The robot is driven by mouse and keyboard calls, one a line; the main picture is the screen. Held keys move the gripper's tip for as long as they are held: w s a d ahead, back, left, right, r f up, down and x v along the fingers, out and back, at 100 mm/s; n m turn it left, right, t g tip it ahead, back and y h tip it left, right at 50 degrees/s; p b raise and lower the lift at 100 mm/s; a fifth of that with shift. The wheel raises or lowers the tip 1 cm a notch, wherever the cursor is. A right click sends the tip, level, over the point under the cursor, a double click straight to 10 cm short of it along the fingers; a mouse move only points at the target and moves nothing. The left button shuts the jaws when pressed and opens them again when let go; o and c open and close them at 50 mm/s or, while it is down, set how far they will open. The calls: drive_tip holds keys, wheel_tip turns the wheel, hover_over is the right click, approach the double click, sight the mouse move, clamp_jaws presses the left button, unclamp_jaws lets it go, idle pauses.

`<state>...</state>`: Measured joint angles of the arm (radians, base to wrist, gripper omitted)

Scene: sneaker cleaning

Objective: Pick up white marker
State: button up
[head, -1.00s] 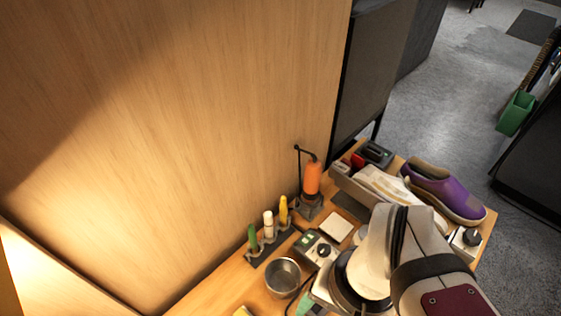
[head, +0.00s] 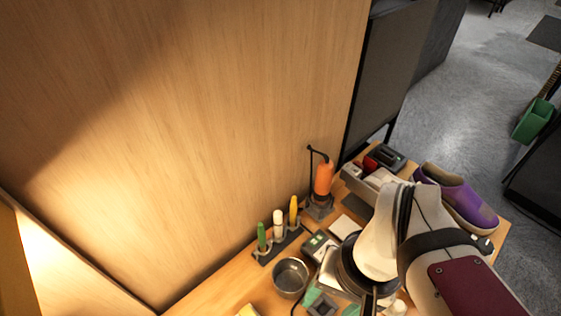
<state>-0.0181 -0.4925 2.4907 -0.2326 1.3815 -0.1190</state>
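The white marker (head: 278,224) stands upright in a dark holder (head: 265,260) on the table near the wooden wall. It is between a green marker (head: 262,237) on its left and a yellow marker (head: 294,211) on its right. My arm comes in from the lower right. A dark part of my gripper (head: 369,302) shows at the bottom edge, right of the markers and well apart from them. The fingertips are mostly hidden or cut off, so I cannot tell their opening or whether they hold anything.
A metal cup (head: 291,277) stands in front of the holder. A small control box (head: 317,244) is to its right. An orange tool (head: 323,178) stands upright behind. A purple shoe (head: 456,196) lies at the far right. The wooden wall (head: 200,150) borders the table's left side.

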drive_tip(key=w+a+r+n+h, duration=0.1)
drive_tip(key=w+a+r+n, duration=0.15)
drive_tip(key=w+n, duration=0.8)
drive_tip(key=n, duration=1.1)
hover_over(278, 221)
drive_tip(key=f, duration=0.2)
drive_tip(key=shift+h, duration=0.4)
drive_tip(key=f, duration=1)
drive_tip(key=w+f, duration=0.1)
drive_tip(key=f, duration=0.4)
drive_tip(key=shift+f, duration=0.35)
clamp_jaws()
